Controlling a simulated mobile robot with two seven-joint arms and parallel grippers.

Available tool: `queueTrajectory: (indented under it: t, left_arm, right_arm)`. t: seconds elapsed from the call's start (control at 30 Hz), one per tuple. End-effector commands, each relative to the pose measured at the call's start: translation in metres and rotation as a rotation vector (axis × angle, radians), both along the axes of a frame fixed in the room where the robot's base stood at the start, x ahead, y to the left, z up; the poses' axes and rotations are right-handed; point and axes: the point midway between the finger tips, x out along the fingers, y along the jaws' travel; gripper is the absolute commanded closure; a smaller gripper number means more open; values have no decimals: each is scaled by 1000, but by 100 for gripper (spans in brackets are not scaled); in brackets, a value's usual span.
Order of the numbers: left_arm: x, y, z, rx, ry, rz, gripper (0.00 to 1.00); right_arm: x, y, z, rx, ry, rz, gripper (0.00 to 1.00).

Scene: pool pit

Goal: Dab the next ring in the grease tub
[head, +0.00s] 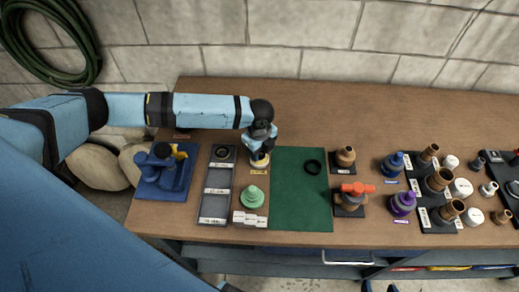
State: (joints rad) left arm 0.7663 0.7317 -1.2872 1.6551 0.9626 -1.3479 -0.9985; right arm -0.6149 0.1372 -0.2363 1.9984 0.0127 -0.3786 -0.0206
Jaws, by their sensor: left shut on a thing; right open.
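My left gripper (261,147) points down right at the grease tub (260,161), a small pale cup with a yellow label in front. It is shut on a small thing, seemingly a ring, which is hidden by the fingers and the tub. I cannot tell whether it touches the grease. A dark ring (221,152) lies in the far section of the grey tray (216,207). The nearer sections look empty. A black ring (312,167) lies on the green mat (300,208). My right gripper is not in view.
A blue stand (166,174) is at left. Brass fittings, a red-handled valve (353,197) and blue and purple bottles crowd the right. The green mat is mostly clear.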

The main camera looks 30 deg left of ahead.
Motion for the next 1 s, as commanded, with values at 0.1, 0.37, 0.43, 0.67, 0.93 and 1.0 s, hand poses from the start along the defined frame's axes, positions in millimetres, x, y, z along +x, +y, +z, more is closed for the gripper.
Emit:
queueTrajectory:
  t: [0.1,0.37,0.43,0.67,0.93,1.0]
  left_arm:
    - [0,0,0,0,0,0,80]
    - [0,0,0,0,0,0,80]
    - [0,0,0,0,0,0,80]
    - [0,0,-2,0,0,0,80]
    - [0,0,-5,0,0,0,80]
    - [0,0,-6,0,0,0,80]
  right_arm:
    - [0,0,0,-1,-1,1,42]
    - [0,-2,-3,-5,2,-2,42]
    - [-1,-3,-4,-6,4,-3,42]
    - [-1,-4,-6,-7,5,-4,42]
    - [0,-4,-5,-6,3,-4,42]
    - [0,-3,-4,-5,2,-3,42]
